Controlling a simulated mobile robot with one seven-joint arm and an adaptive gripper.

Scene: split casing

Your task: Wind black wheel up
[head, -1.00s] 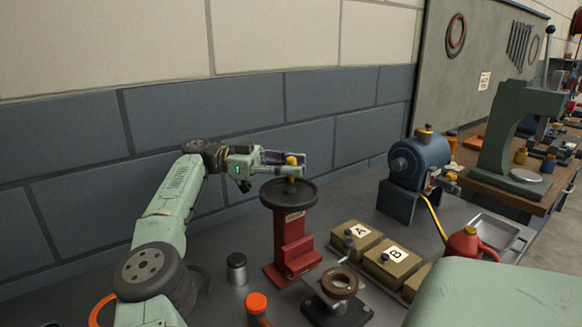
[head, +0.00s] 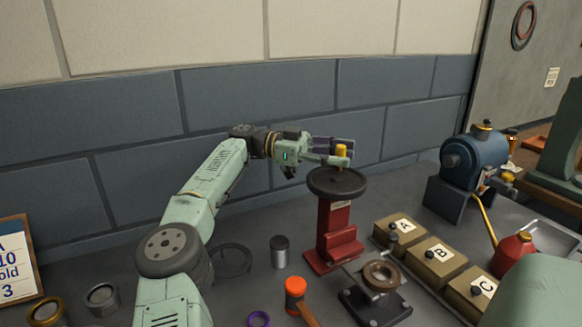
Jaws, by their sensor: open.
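The black wheel (head: 338,184) lies flat on top of a red stand (head: 334,228) on the grey bench. A yellow knob (head: 341,152) stands upright on the wheel's far side. My gripper (head: 342,152) is open just above the wheel, with its fingers pointing right and the knob between or beside them. Whether a finger touches the knob cannot be told from this view.
Boxes A (head: 401,233), B (head: 433,262) and C (head: 476,293) stand right of the stand. A brown ring on a black base (head: 375,293) and an orange-headed hammer (head: 296,293) lie in front. A metal cylinder (head: 279,252) stands left. A blue motor (head: 472,158) is farther right.

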